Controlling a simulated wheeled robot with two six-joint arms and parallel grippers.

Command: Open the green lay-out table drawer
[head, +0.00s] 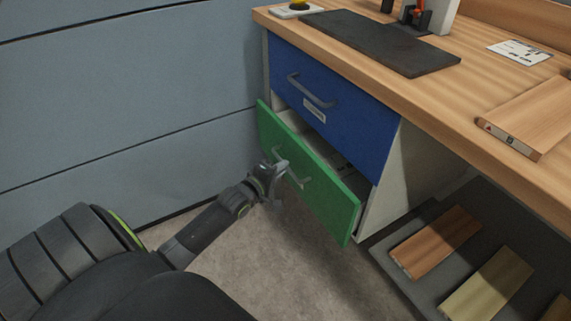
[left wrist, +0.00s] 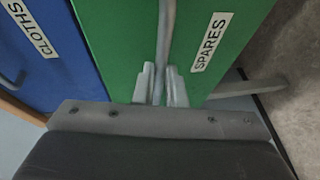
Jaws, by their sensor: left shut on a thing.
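The green drawer (head: 312,182) is the lower drawer under the wooden table. It stands partly pulled out, and a dark gap with some contents shows above its front. Its bar handle (head: 292,170) is on the front face. My left gripper (head: 274,172) is shut on the handle near its left end. In the left wrist view the green front (left wrist: 120,40) carries a "SPARES" label (left wrist: 212,42), and the handle (left wrist: 166,35) runs down between the fingers of my left gripper (left wrist: 161,84). My right gripper is not in view.
The blue drawer (head: 330,105) above is shut; its label reads "CLOTHS" in the left wrist view (left wrist: 30,28). The wooden table top (head: 440,100) holds a dark mat (head: 380,42). A low shelf with wooden boards (head: 437,242) is at right. A grey wall (head: 130,90) stands at left.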

